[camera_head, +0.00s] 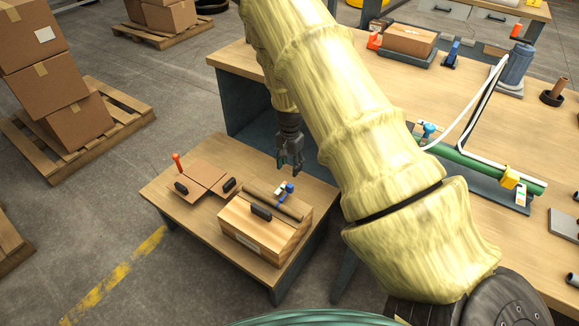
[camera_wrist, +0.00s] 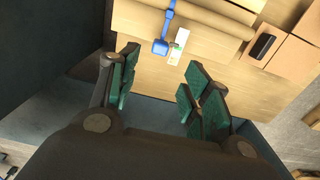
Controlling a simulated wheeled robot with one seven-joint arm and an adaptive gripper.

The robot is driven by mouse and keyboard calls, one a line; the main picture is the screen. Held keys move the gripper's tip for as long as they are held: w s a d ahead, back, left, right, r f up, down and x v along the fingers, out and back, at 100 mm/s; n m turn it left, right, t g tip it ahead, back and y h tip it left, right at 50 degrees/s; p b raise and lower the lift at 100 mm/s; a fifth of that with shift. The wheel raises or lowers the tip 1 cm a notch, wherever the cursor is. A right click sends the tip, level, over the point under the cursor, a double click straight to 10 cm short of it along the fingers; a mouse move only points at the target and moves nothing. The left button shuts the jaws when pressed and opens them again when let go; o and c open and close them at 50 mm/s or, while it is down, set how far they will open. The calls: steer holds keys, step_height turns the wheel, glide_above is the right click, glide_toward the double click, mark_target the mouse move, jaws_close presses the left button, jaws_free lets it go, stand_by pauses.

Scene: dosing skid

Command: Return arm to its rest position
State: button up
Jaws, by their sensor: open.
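My gripper (camera_head: 290,166) hangs pointing down from my arm, above the low table beyond the wooden box. It is open and empty. In the wrist view my gripper (camera_wrist: 158,80) shows its two green-padded fingers spread apart, with nothing between them. My arm, in a pale yellow sleeve, crosses the middle of the head view and hides part of the workbench.
Behind my arm stands a workbench (camera_head: 240,55) with a green pipe (camera_head: 462,160) and a blue-grey cylinder (camera_head: 516,65). Boxes on pallets stand at left; grey floor between is clear.

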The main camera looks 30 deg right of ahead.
stand_by(0.3)
steer(key=s+a+f+n, duration=0.1)
steer(key=s+f, duration=0.1)
steer(key=s, duration=0.2)
steer(key=s+a+f+n+h, duration=0.1)
steer(key=s+f, duration=0.2)
steer(key=s, duration=0.1)
steer(key=s+a+f+n+g+p, duration=0.1)
steer(key=s+f, duration=0.1)
steer(key=s, duration=0.2)
steer(key=shift+a+f, duration=0.3)
steer(key=shift+f, duration=0.1)
steer(key=s+a+n, duration=0.3)
steer(key=s+a, duration=0.3)
steer(key=s, duration=0.3)
steer(key=s+a+f+n+p, duration=0.1)
steer(key=s+a+n, duration=0.2)
steer(key=s+a, duration=0.3)
steer(key=s+a+f+n+t+y, duration=0.1)
steer(key=s+a+n, duration=0.3)
steer(key=s, duration=0.8)
steer(key=shift+s+a+f+p, duration=0.2)
steer(key=shift+s+a+p, duration=0.2)
steer(key=shift+a, duration=0.65)
steer(key=shift+c, duration=1)
steer(key=shift+s+d, duration=0.1)
steer(key=shift+d, duration=0.05)
steer(key=shift+c, duration=0.4)
